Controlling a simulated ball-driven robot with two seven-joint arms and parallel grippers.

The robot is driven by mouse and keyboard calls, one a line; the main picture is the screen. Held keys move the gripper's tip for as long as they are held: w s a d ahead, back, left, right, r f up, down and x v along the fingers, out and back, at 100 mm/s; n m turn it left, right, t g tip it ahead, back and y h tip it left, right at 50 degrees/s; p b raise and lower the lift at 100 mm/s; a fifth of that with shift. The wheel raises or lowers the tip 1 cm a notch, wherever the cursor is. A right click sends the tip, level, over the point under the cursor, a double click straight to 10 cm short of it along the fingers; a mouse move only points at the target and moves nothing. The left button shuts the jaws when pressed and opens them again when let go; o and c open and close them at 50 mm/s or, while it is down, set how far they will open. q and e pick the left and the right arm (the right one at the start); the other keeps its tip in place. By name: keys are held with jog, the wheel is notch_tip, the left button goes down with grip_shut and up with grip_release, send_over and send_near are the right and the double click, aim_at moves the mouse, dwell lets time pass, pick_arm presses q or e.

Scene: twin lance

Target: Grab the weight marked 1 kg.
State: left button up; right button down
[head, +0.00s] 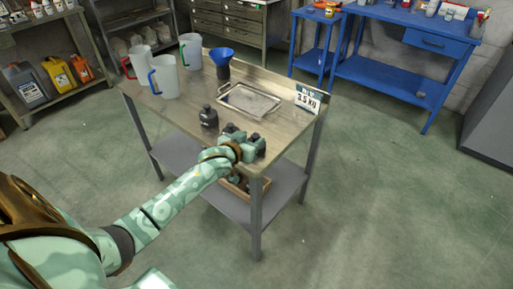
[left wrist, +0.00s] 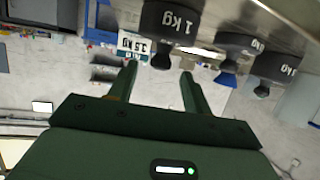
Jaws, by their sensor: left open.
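A black weight marked 1 kg (left wrist: 167,22) shows upside down in the left wrist view, its knob between and beyond my open fingertips (left wrist: 157,75). I see no contact. Two more black weights, one in the middle (left wrist: 234,43) and one at the right (left wrist: 275,68), have "kg" labels whose numbers I cannot read clearly. In the head view, my left gripper (head: 242,140) is at the bench's near right corner and hides much of what stands there. One black weight (head: 208,117) stands clear to its left. My right gripper is not in view.
A wooden box (head: 232,187) is on the lower shelf. A blue workbench (head: 390,75) stands behind; the right floor is clear.

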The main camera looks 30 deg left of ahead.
aim_at(254, 136)
pick_arm(q)
jog(key=b+x, duration=0.1)
jog(key=x, duration=0.1)
jog(key=b+x, duration=0.1)
jog(key=x, duration=0.1)
jog(key=shift+f, duration=0.45)
jog(key=shift+w+r, duration=0.1)
jog(key=shift+w, duration=0.05)
jog(key=shift+r, duration=0.2)
grip_shut()
jog(key=shift+r, duration=0.1)
